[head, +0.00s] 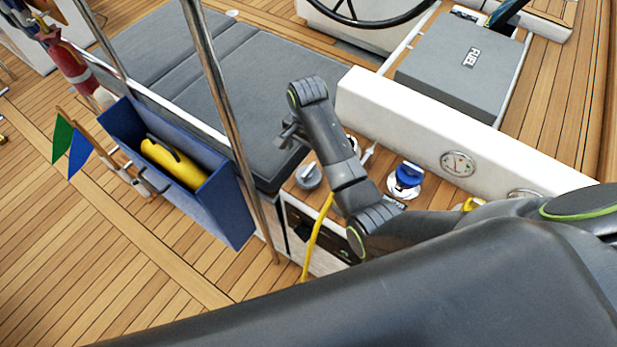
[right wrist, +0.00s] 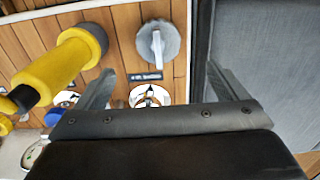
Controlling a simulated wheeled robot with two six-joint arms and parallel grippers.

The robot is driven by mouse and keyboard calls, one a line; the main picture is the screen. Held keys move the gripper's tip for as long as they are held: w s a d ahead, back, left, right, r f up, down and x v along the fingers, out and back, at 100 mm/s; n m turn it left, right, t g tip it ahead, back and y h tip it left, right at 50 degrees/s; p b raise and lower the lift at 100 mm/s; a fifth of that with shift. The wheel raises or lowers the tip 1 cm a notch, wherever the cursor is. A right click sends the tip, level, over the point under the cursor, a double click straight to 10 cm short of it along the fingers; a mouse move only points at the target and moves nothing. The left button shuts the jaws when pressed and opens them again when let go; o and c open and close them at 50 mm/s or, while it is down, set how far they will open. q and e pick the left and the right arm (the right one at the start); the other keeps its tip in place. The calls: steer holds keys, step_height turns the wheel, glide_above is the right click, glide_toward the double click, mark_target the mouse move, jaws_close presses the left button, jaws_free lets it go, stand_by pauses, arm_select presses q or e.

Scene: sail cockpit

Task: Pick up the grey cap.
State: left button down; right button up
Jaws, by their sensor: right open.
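The grey cap (head: 308,175) is round with a raised bar across its top and sits on the wooden panel (head: 288,189) beside the dark cushion. It also shows at the top middle of the right wrist view (right wrist: 158,43). My right gripper (head: 286,137) is above and slightly left of the cap in the head view. In the right wrist view its fingers (right wrist: 158,72) are spread and empty, and the cap shows beyond the gap between their tips, apart from them. My left gripper is in neither view.
A blue cap (head: 408,176) sits on the same panel to the right. A yellow thing with a black end (right wrist: 65,62) stands left of the grey cap in the wrist view. A metal post (head: 228,110), a blue bin (head: 215,205) and a white coaming (head: 400,120) flank the panel.

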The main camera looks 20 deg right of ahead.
mark_target(309, 169)
step_height(309, 169, down, 5)
steer(key=shift+f, duration=0.2)
steer(key=shift+s+d+f+p, duration=0.1)
steer(key=shift+f+p, duration=0.15)
steer(key=shift+f, duration=0.95)
steer(key=shift+s+f+p, duration=0.1)
steer(key=shift+f+p, duration=0.1)
steer(key=shift+f, duration=0.95)
steer(key=shift+w+f, duration=0.1)
steer(key=shift+f, duration=0.35)
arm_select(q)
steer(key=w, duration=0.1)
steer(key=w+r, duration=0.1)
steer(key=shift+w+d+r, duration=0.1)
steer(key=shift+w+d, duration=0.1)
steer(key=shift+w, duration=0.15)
arm_select(e)
steer(key=c, duration=1.2)
steer(key=shift+o, duration=0.2)
